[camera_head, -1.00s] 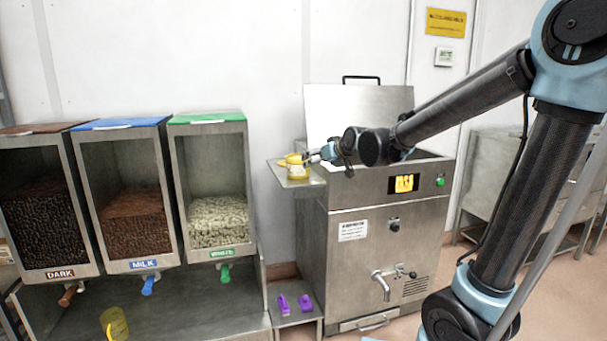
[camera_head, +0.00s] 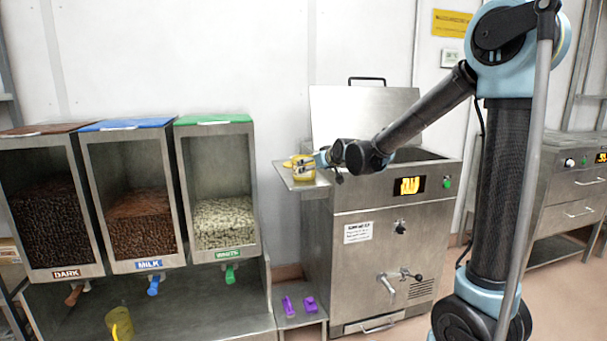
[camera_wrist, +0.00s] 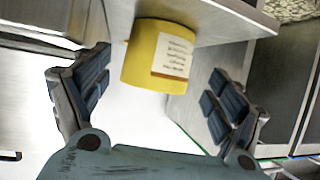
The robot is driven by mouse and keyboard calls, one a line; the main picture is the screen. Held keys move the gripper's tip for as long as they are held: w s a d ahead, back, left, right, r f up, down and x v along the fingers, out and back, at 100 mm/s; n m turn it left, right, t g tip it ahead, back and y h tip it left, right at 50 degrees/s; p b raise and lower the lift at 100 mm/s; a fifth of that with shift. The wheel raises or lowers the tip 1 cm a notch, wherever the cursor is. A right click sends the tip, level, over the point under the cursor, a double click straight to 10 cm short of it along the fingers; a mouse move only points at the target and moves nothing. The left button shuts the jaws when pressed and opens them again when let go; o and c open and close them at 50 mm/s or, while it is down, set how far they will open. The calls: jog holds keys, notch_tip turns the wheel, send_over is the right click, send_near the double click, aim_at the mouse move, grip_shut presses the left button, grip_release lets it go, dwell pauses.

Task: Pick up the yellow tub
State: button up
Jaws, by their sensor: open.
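The yellow tub (camera_head: 303,170) stands on a small metal side shelf (camera_head: 310,185) on the left of the melting machine. In the wrist view the tub (camera_wrist: 150,52), with a pale printed label, shows beyond and between my two fingers. My gripper (camera_head: 320,159) is at the right side of the tub in the head view. In the wrist view my gripper (camera_wrist: 163,85) is open, with bare space between the fingers and the palm. I cannot tell whether either finger touches the tub.
The steel machine (camera_head: 380,240) with its raised lid (camera_head: 365,112) stands right beside the shelf. Dispensers labelled dark, milk and white (camera_head: 229,254) stand to the left. A yellow jug (camera_head: 119,323) sits under them. Purple items (camera_head: 289,306) lie on a low shelf.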

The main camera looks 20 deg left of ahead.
jog(key=shift+x, duration=3.85)
jog(key=shift+c, duration=0.6)
jog(key=c, duration=1)
